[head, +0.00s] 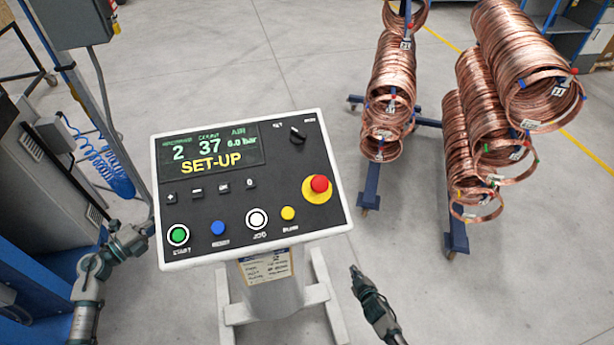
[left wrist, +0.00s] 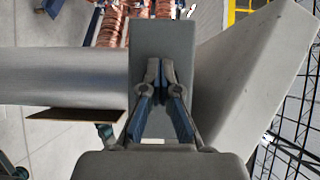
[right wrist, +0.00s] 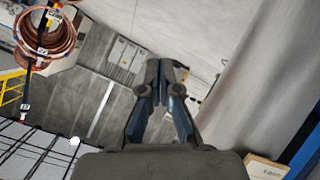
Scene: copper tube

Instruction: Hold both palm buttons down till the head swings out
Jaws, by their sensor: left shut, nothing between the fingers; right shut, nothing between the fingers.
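The control panel (head: 250,172) fills the middle of the head view, its screen reading "SET-UP", 2, 37 and 6.0 bar. Along its front edge are a green START button (head: 178,235), a blue button (head: 218,228), a white JOG button (head: 257,219) and a yellow button (head: 288,213). I cannot pick out a pair of palm buttons or the swinging head. My left gripper (left wrist: 162,65) is shut and empty before a grey block (left wrist: 165,32); in the head view its arm reaches the panel's left edge. My right gripper (head: 355,270) is shut and empty, right of the pedestal.
A red emergency button (head: 319,184) on a yellow base and a black selector (head: 298,134) sit at the panel's right. Copper coils (head: 490,90) hang on blue racks (head: 455,215) beyond. A grey cabinet (head: 45,185) stands left.

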